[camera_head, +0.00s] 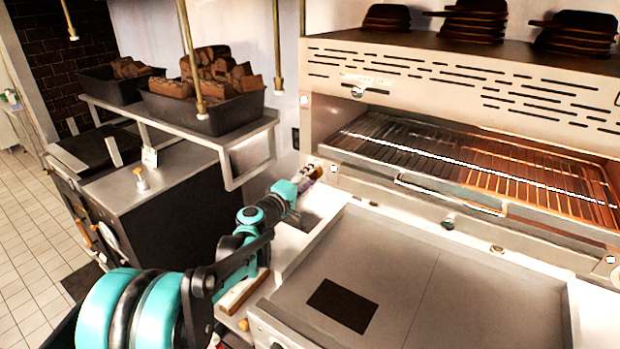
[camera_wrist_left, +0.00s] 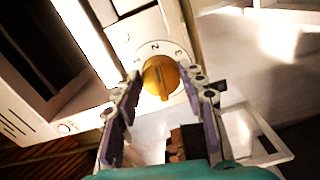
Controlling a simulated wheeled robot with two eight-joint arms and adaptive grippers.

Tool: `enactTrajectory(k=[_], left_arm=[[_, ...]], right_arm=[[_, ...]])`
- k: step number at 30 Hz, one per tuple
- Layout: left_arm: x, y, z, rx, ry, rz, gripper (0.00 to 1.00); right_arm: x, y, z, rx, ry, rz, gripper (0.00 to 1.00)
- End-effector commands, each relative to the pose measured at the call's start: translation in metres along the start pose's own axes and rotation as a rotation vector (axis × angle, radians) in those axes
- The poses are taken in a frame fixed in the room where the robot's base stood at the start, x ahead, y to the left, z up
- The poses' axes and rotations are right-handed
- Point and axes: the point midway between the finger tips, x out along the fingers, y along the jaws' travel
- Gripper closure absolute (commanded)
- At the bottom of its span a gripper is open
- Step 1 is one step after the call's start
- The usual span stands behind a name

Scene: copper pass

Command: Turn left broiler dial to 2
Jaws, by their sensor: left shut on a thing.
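The left broiler dial (camera_wrist_left: 160,77) is a round yellow-orange knob on a white face with dark numbers around it, in the left wrist view. A 2 shows on the face above the knob; its exact setting is hard to read. My left gripper (camera_wrist_left: 160,93) has its purple-grey fingers on either side of the knob and is shut on it. In the head view my left gripper (camera_head: 309,172) is at the lower left corner of the broiler (camera_head: 400,185), and the dial there is hidden by it. My right gripper is not in view.
A flat griddle (camera_head: 460,285) with a dark square patch lies in front of the broiler. Black bins (camera_head: 215,118) of bread stand on a shelf at left. Stacked dark boards (camera_head: 470,22) sit on top of the broiler. Thin brass rods (camera_head: 190,60) hang nearby.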

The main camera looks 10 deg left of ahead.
Motion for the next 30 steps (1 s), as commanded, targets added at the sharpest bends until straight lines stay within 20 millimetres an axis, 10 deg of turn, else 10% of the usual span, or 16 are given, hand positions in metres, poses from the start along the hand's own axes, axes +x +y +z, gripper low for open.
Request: enactTrajectory(k=[16,17,18,30], left_arm=[[-0.0002,-0.0009,0.0012,0.025,-0.002,-0.001,0.88],[-0.0002,-0.0009,0.0012,0.025,-0.002,-0.001,0.52],[-0.0002,-0.0008,0.0011,0.025,-0.002,-0.001,0.41],[-0.0056,-0.0003,0.0000,0.024,0.000,0.000,0.39]], right_arm=[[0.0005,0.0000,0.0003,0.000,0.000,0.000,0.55],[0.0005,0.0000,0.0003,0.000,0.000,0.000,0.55],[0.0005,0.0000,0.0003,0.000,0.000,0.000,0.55],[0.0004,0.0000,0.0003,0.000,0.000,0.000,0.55]])
